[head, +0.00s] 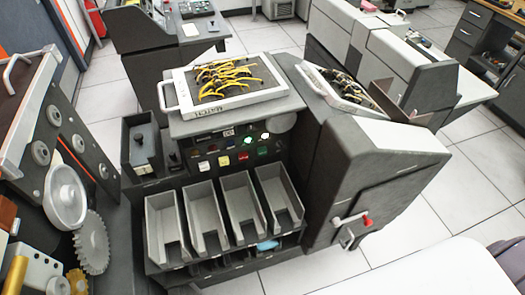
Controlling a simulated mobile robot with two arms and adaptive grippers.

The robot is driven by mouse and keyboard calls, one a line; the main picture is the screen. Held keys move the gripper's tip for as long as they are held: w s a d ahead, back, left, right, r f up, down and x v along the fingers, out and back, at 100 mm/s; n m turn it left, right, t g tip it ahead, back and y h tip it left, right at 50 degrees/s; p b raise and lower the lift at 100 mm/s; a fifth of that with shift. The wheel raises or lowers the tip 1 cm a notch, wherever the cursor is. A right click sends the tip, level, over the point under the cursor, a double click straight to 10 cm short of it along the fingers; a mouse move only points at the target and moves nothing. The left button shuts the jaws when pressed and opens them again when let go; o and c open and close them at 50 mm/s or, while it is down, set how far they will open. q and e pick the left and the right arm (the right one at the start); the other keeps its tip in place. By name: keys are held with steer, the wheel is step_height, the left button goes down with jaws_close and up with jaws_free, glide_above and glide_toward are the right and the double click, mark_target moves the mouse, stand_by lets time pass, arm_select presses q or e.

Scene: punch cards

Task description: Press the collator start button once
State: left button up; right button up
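The collator (292,106) is a dark grey machine in the middle of the head view. Its front panel (214,148) sits above a row of several open grey card pockets (202,212). Labels are too small to read, so I cannot tell which is the start button. Neither of my grippers is in view.
A plugboard with yellow wires (232,79) lies on the collator's top. A dark box with a knob (138,145) stands at its left. A machine with wheels and a gear (93,241) fills the left edge. A white surface (430,270) lies at lower right. Tiled floor shows at right.

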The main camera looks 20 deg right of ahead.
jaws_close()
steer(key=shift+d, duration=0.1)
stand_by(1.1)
